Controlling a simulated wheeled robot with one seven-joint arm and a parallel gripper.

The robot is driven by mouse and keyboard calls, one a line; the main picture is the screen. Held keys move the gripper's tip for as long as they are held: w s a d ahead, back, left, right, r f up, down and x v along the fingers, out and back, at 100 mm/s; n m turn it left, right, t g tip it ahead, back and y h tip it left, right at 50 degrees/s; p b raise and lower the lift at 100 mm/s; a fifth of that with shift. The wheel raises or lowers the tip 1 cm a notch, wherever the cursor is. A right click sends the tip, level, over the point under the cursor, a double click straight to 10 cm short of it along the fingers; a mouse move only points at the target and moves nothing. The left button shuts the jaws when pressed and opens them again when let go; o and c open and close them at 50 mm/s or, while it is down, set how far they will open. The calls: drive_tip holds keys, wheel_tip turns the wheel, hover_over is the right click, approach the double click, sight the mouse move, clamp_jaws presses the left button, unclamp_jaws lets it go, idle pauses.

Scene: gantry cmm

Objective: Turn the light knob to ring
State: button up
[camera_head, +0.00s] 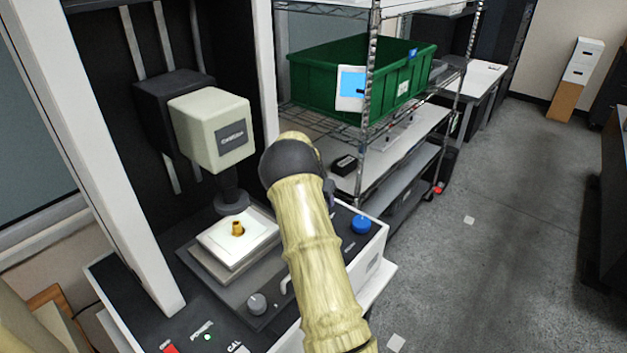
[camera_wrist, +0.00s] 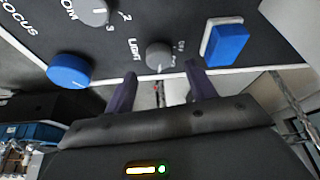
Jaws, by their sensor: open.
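The light knob (camera_wrist: 159,56) is a small grey dial on the dark panel in the wrist view, beside the word LIGHT. The small position labels by it are hard to read, and I cannot tell which one it points to. My gripper (camera_wrist: 160,82) is open, with its two dark fingers on either side of the knob's line and their tips just short of it. Nothing is between the fingers. In the head view my arm hides the gripper and I cannot make out the light knob.
The wrist view shows a blue focus knob (camera_wrist: 70,69), a grey zoom knob (camera_wrist: 96,12) and a blue rocker switch (camera_wrist: 226,42) near the light knob. In the head view, a white stage (camera_head: 262,232) holds a brass part (camera_head: 238,228). A wire shelf with a green bin (camera_head: 325,80) stands behind.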

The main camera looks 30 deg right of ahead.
drive_tip(key=b+v, duration=0.2)
drive_tip(key=v, duration=1.1)
drive_tip(key=shift+r, duration=0.2)
drive_tip(key=shift+s+a, duration=0.1)
drive_tip(key=shift+a, duration=0.1)
drive_tip(key=s+a+f+n+y, duration=0.2)
drive_tip(key=s+a+n, duration=0.4)
drive_tip(key=s+a, duration=0.6)
drive_tip(key=s+a+f+n+y, duration=0.1)
drive_tip(key=s+a+n, duration=0.5)
drive_tip(key=s+a, duration=0.7)
drive_tip(key=s+f, duration=0.1)
drive_tip(key=s, duration=0.1)
drive_tip(key=shift+s+f+y, duration=0.3)
drive_tip(key=shift+f+y, duration=0.05)
drive_tip(key=shift+y, duration=0.05)
drive_tip(key=shift+w+a, duration=0.1)
drive_tip(key=shift+a, duration=0.1)
